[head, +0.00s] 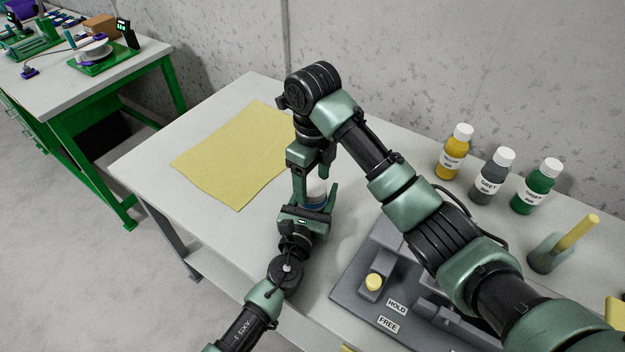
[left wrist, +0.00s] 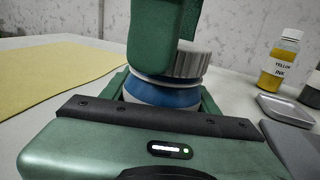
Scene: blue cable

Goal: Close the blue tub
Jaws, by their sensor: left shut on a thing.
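The blue tub (left wrist: 178,98) stands between the fingers of my left gripper (head: 316,200), which is shut on it. In the head view only a sliver of the tub shows between the grippers. A white ribbed lid (left wrist: 192,63) sits at the top of the tub in the left wrist view; I cannot tell whether it is fully seated. My right gripper (head: 312,178) points down from above at the lid. One of its green fingers (left wrist: 163,38) covers the lid's left part in the left wrist view.
A yellow mat (head: 230,160) lies to the left on the table. Yellow (head: 452,160), grey (head: 490,182) and green (head: 533,192) ink bottles stand at the back right. A grey fixture (head: 352,275) labelled HOLD and FREE is at the front right, partly behind my right arm.

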